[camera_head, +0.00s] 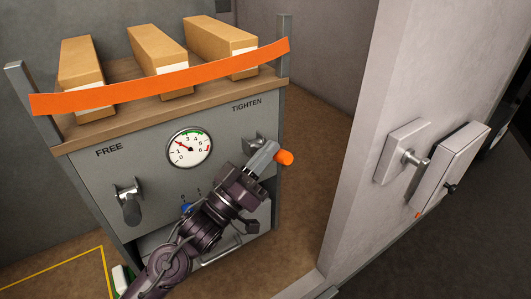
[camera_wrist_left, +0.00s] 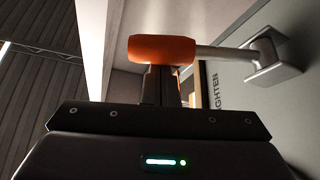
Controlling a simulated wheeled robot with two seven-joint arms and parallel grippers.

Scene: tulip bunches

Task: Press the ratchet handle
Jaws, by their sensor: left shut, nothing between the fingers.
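The ratchet handle has an orange grip (camera_head: 285,157) on a grey rod, mounted on the grey cabinet front below the word TIGHTEN. My left gripper (camera_head: 264,156) is shut and empty, with its fingertips right at the grip; in the head view it hides most of the rod. The left wrist view shows the orange grip (camera_wrist_left: 160,49) just beyond the shut fingers (camera_wrist_left: 160,82), with its silver rod running right to a wall bracket (camera_wrist_left: 268,58). The fingertips look against or very close to the grip; contact cannot be told. My right gripper is not in view.
An orange strap (camera_head: 160,86) spans in front of three boxes (camera_head: 157,55) on the cabinet's wooden top. A round gauge (camera_head: 189,148) and a FREE lever (camera_head: 129,205) are on the front. A pale wall (camera_head: 385,80) with a door latch (camera_head: 407,156) stands right.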

